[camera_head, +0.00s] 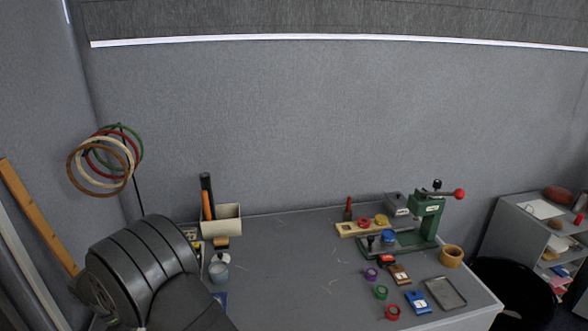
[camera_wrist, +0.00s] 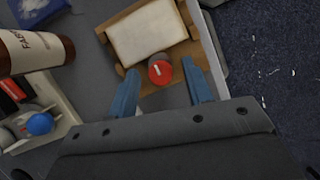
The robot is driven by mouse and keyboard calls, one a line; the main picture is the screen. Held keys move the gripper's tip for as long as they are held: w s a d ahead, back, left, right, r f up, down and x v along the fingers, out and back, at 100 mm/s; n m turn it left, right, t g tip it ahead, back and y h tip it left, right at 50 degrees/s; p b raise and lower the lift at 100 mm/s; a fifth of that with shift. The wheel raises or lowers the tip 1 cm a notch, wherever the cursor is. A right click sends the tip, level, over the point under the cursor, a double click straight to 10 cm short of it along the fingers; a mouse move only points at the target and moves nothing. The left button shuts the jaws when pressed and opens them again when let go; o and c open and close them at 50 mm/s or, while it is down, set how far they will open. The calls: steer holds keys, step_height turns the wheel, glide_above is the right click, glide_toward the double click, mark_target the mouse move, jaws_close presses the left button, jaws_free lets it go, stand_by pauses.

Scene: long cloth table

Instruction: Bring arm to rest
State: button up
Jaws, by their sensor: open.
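My gripper (camera_wrist: 160,67) shows in the wrist view with its two blue fingers spread apart and nothing held. A small cylinder with a red top (camera_wrist: 160,71) appears between and just beyond the fingertips, with a gap on each side; I cannot tell its depth from them. My dark arm fills the lower left of the head view, and my gripper is not visible there. The grey table (camera_head: 290,260) lies to the right of the arm.
A wooden holder with a cream pad (camera_wrist: 148,33) and a brown-white labelled container (camera_wrist: 35,52) are near my gripper. In the head view, a green press (camera_head: 425,215), several coloured rings and a metal tray (camera_head: 446,293) occupy the table's right; its middle is mostly clear.

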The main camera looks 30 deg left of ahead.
steer(key=n+t+y, duration=0.1)
steer(key=n, duration=0.3)
steer(key=shift+s+d+n, duration=0.1)
steer(key=shift+n, duration=0.2)
steer(key=o, duration=1.2)
steer(key=w+d+r+m+g, duration=0.25)
steer(key=w+d+r, duration=0.35)
steer(key=w+r, duration=0.65)
steer(key=w+a+r+g+y, duration=0.1)
steer(key=w+a+r+y, duration=0.2)
steer(key=w+r, duration=0.5)
step_height(320, 180, down, 10)
steer(key=shift+d+r, duration=0.1)
steer(key=shift+r, duration=0.05)
steer(key=shift+r, duration=0.1)
